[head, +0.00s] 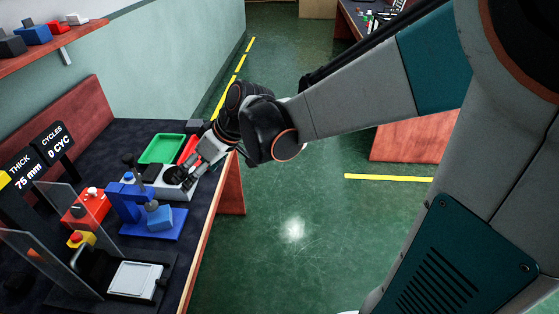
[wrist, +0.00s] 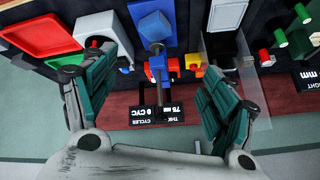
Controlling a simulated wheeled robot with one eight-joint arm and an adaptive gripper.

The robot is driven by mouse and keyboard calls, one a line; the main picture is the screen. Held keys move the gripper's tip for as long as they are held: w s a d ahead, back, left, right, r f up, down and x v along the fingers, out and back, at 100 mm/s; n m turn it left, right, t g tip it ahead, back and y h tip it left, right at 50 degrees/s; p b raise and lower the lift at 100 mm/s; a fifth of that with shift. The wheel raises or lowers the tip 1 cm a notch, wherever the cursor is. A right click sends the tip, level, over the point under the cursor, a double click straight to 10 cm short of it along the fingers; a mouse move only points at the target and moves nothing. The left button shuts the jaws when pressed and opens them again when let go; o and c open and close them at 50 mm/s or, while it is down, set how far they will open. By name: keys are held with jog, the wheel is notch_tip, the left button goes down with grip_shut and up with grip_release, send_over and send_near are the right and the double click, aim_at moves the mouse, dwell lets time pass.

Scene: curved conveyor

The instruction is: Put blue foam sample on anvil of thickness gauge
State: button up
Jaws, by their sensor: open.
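The blue thickness gauge (head: 125,197) stands on the bench, with an upright, an overhead arm and a flat blue base. A lighter blue block (head: 159,217), which looks like the foam sample, sits on that base under a small dark tip. Whether the tip touches it I cannot tell. My gripper (head: 190,172) is above the bench, behind the gauge near a pale grey device. In the wrist view, its fingers (wrist: 155,78) are spread wide, with nothing held between them.
A green tray (head: 162,149) and a red tray (head: 187,150) lie beyond the gauge. The pale grey device (head: 152,186) is close to my fingers. Clear panels (head: 60,210), a red box (head: 85,208) and a white plate (head: 134,281) stand nearer. A display (head: 25,170) reads 75 mm.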

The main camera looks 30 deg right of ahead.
jog(key=s+d+r+m+t+h, duration=0.1)
jog(key=s+d+r+m+h, duration=0.1)
jog(key=s, duration=0.6)
jog(key=s+d+r+m+t+h, duration=0.1)
jog(key=s+d+r+m+h, duration=0.1)
jog(key=s, duration=0.7)
jog(key=shift+s+d+m+h, duration=0.15)
jog(key=shift+d+m+h, duration=0.55)
jog(key=shift+d+m, duration=0.35)
